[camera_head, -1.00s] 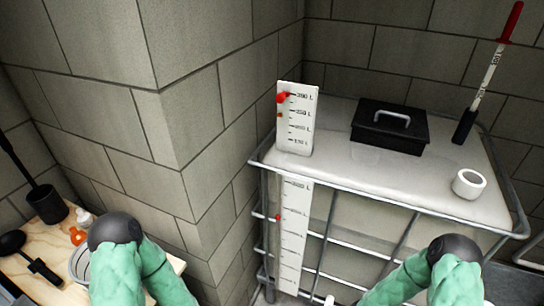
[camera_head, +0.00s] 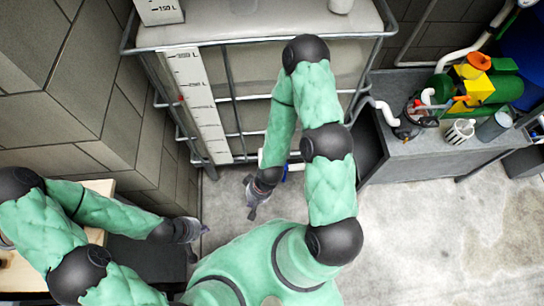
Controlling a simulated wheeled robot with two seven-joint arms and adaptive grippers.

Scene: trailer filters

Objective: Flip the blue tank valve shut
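The white tank in its metal cage (camera_head: 345,65) stands at the top centre of the head view. A small bit of blue (camera_head: 285,171), which may be the tank valve's handle, shows low at the tank's front, beside my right wrist. My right arm covers most of it, so its position is unclear. My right gripper (camera_head: 252,205) hangs just left of and below the blue bit, pointing down over the floor. My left gripper (camera_head: 200,230) is at the lower left, beside the wooden table. Both grippers look empty, but their finger openings are too small to judge.
A white level scale (camera_head: 198,100) stands at the tank's left front. A grey bench (camera_head: 420,155) with a green and yellow machine (camera_head: 480,88) is at the right. A white pipe (camera_head: 384,112) runs between tank and bench. The concrete floor (camera_head: 430,230) is clear at lower right.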

